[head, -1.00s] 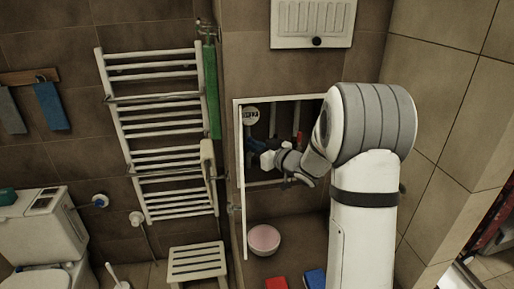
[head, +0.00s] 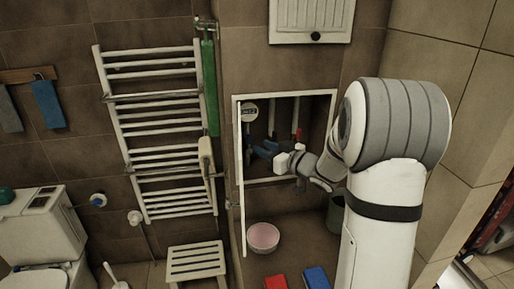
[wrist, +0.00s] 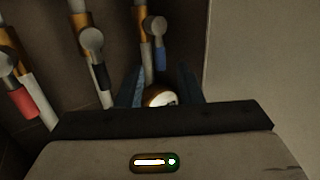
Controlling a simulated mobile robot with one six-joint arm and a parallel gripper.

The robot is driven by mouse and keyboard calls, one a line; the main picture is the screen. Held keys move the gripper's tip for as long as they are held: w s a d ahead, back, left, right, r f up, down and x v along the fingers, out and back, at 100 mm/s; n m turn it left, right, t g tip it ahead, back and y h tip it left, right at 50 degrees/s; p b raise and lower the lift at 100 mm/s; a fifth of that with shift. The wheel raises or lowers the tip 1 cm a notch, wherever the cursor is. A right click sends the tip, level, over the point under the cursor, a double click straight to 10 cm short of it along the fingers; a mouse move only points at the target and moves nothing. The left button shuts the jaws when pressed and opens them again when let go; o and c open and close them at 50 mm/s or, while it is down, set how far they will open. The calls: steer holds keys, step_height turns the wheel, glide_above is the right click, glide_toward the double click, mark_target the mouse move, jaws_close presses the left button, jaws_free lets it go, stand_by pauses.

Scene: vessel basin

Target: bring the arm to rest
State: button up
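My gripper (head: 262,150) is inside the open wall niche in the head view, in front of the pipes. Its two blue fingers also show in the wrist view (wrist: 161,82). They stand apart, one on each side of a small round pale thing with a brass rim (wrist: 160,96). I cannot tell whether they touch it. I see nothing held. My white and grey arm reaches in from the right, bent at the elbow.
The niche has a white frame (head: 290,95) and an open door (head: 241,190) at left. Inside are a round meter (head: 249,112) and valves with red (wrist: 22,103), black (wrist: 103,77) and blue (wrist: 160,56) handles. Below stand a pink bowl (head: 263,237) and a dark bin (head: 336,214).

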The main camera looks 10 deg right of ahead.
steer(key=shift+v, duration=1.35)
